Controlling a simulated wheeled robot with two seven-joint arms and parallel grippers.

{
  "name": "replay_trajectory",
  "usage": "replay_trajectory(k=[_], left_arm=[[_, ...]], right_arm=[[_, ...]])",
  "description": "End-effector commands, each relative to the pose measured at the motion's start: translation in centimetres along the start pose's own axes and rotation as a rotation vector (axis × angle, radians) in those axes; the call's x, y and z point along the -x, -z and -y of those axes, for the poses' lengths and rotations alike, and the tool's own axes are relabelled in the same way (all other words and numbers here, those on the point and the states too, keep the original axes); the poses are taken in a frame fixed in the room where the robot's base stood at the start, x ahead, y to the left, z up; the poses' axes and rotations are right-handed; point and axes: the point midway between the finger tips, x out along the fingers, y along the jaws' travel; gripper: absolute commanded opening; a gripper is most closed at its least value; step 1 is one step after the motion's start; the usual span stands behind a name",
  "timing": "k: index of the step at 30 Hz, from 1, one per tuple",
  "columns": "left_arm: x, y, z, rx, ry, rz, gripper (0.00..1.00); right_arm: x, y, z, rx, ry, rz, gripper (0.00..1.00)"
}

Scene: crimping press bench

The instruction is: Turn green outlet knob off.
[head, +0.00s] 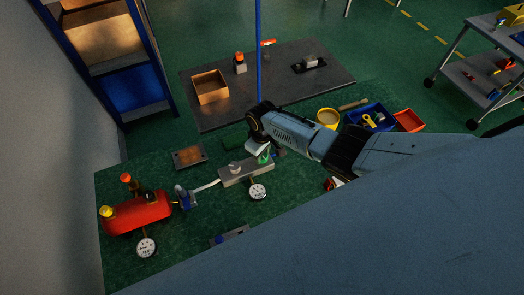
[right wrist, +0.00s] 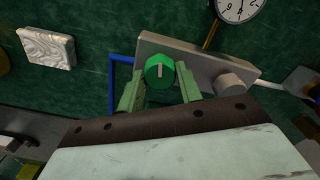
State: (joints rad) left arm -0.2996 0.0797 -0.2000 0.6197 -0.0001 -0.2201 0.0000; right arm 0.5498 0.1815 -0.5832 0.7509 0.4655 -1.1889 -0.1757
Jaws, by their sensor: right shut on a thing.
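The green outlet knob (right wrist: 159,71) sits on a grey manifold block (right wrist: 200,62) and carries a pale line running roughly up and down in the right wrist view. My right gripper (right wrist: 160,84) has its two green fingers on either side of the knob, shut on it. In the head view, the right gripper (head: 263,154) reaches down onto the right end of the manifold block (head: 238,176); the fingers and wrist largely hide the knob there. My left gripper is not in view.
A grey knob (right wrist: 229,84) sits beside the green one on the block. A white dial gauge (head: 257,191) stands in front. A hose leads left to a red tank (head: 138,212) with another gauge (head: 146,246). A blue bin (head: 369,118) stands to the right.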

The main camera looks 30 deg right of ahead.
Motion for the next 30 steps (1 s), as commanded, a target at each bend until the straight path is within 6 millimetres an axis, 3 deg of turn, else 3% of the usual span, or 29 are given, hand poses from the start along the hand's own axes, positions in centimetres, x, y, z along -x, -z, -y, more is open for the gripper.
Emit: replay_trajectory(k=[12, 30], left_arm=[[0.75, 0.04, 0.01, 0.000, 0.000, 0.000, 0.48], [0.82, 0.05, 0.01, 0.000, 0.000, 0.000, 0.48]], right_arm=[[0.08, 0.03, -0.01, -0.211, 0.000, 0.001, 0.12], [0.08, 0.08, -0.06, -0.248, 0.000, -0.002, 0.12]])
